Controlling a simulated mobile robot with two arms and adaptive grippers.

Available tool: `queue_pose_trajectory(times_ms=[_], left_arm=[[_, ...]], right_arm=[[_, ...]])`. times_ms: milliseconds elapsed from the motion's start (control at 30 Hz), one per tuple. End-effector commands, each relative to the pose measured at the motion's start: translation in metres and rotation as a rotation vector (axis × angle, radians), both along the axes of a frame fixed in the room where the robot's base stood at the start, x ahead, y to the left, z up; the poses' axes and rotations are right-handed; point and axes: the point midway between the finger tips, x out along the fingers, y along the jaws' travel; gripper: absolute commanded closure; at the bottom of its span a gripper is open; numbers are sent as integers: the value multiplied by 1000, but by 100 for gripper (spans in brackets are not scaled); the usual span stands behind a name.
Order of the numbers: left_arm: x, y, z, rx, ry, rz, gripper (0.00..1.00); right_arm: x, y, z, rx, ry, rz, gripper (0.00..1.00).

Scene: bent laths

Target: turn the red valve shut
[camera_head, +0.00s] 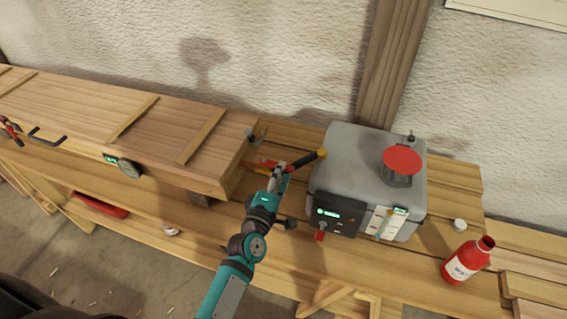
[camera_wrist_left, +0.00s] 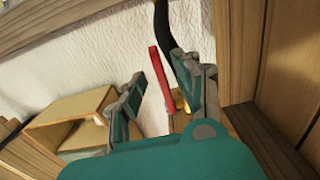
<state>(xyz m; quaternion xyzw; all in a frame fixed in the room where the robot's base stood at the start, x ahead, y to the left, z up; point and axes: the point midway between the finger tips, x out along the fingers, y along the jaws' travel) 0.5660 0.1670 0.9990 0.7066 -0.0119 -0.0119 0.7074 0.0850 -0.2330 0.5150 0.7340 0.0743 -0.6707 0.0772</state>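The red valve shows as a flat red lever (camera_wrist_left: 160,76) on a small brass fitting (camera_wrist_left: 181,101) in the left wrist view. In the head view a red piece that looks like this lever (camera_head: 264,165) lies just beyond the box's right end, partly behind my gripper. My left gripper (camera_head: 279,172) is beside it. In the left wrist view the two fingers (camera_wrist_left: 170,84) are spread apart, with the lever showing in the gap, nearer the right finger. I see no clear contact. The fitting is partly hidden by the right finger. My right gripper is not in view.
A long wooden box (camera_head: 165,125) stands left of my gripper. A grey machine (camera_head: 350,160) with a red round top (camera_head: 402,160) stands close on the right. A red bottle (camera_head: 467,262) is at the bench's right. A dark hose (camera_wrist_left: 166,35) rises above the fitting.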

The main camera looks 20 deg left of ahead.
Motion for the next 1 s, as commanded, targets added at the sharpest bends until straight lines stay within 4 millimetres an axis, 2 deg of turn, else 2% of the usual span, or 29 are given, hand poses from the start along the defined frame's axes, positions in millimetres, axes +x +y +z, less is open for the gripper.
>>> queue_pose_trajectory(times_ms=[100, 200, 567, 833, 1000], left_arm=[[17, 0, 1, 2, -1, 0, 67], [26, -1, 0, 2, 1, -1, 67], [30, -1, 0, 2, 1, 0, 67], [30, -1, 0, 1, 0, 0, 100], [30, -1, -1, 2, 1, 0, 100]], right_arm=[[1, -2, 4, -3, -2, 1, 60], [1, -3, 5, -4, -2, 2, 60], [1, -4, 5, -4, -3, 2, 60], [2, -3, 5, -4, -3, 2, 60], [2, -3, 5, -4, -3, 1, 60]])
